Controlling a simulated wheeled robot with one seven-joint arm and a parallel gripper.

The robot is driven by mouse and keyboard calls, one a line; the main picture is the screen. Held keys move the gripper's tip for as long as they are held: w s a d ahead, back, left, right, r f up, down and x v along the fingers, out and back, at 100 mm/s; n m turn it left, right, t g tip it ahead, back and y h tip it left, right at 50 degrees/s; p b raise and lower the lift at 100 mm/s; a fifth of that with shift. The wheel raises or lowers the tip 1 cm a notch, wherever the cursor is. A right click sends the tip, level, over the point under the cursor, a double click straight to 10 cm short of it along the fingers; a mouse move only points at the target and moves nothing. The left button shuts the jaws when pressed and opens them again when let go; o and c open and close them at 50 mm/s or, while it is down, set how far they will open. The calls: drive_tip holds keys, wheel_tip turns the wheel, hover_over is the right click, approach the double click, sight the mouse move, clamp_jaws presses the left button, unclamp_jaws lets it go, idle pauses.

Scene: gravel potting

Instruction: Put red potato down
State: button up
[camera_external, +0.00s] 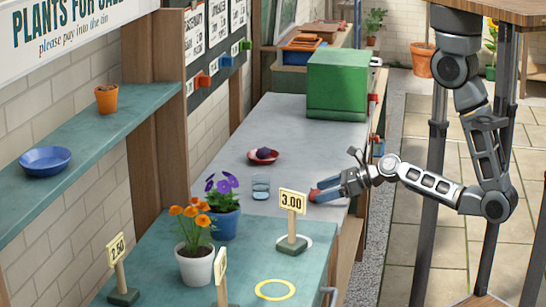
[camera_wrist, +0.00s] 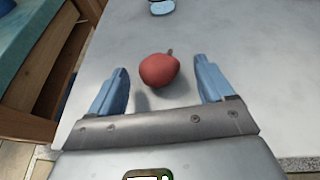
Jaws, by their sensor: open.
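The red potato (camera_wrist: 159,70) is a rounded red lump with a small stub, seen in the wrist view on the pale grey worktop (camera_wrist: 210,30). My gripper (camera_wrist: 168,80) is open, with one blue finger on each side of the potato and a visible gap to both. In the external view my gripper (camera_external: 322,190) is low over the worktop near its right edge. A small red patch of the potato (camera_external: 313,194) shows at the fingertips; the fingers hide the rest.
A green box (camera_external: 337,84) stands farther back. Potted flowers (camera_external: 195,262) and a 3.00 price sign (camera_external: 292,202) stand on the teal counter in front.

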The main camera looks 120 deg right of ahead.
drive_tip(key=v, duration=1)
drive_tip(key=shift+s+a+r, duration=0.2)
